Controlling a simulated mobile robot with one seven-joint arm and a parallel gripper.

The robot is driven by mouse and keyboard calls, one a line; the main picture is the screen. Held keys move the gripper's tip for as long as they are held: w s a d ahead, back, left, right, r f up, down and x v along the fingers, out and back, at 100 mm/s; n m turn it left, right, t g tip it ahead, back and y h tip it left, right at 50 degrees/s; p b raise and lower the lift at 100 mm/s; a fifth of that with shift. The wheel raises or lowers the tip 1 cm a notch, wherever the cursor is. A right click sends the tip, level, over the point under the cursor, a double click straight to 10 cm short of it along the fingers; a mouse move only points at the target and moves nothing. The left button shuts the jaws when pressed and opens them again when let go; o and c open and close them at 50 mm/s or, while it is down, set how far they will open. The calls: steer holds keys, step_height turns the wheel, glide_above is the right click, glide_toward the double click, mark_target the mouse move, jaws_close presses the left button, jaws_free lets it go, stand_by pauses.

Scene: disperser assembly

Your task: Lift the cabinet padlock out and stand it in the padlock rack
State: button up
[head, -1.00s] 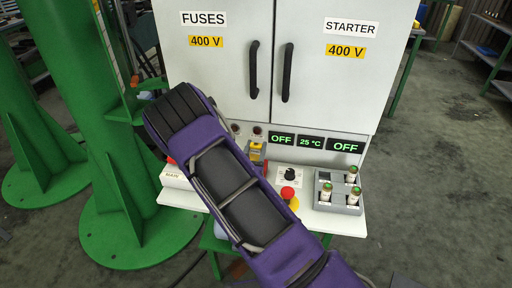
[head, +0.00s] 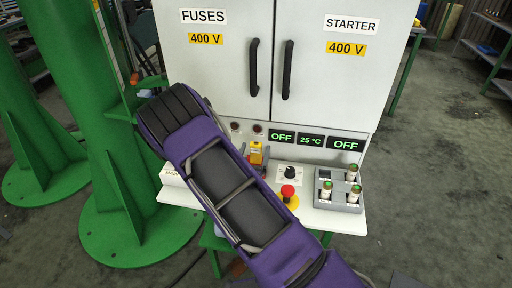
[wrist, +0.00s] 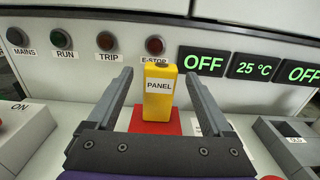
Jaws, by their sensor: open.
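A yellow block labelled PANEL (wrist: 159,104), which appears to be the cabinet padlock, stands upright on a red base (wrist: 174,128) in the wrist view. It also shows in the head view (head: 256,151) at the back of the white ledge, beside my purple arm. My gripper (wrist: 158,76) is open, with one finger on each side of the yellow block and a gap showing at both sides. In the head view my arm hides most of the gripper. I cannot clearly make out a padlock rack.
The cabinet's front panel (wrist: 85,62) with lamps and OFF displays rises behind the block. A selector knob (head: 290,172), a red emergency button (head: 287,191) and a grey tray (head: 343,208) holding green-topped cylinders stand to the right. The MAIN switch housing (wrist: 22,135) is at left.

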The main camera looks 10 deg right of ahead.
steer(key=v, duration=1.5)
steer(key=shift+s, duration=0.25)
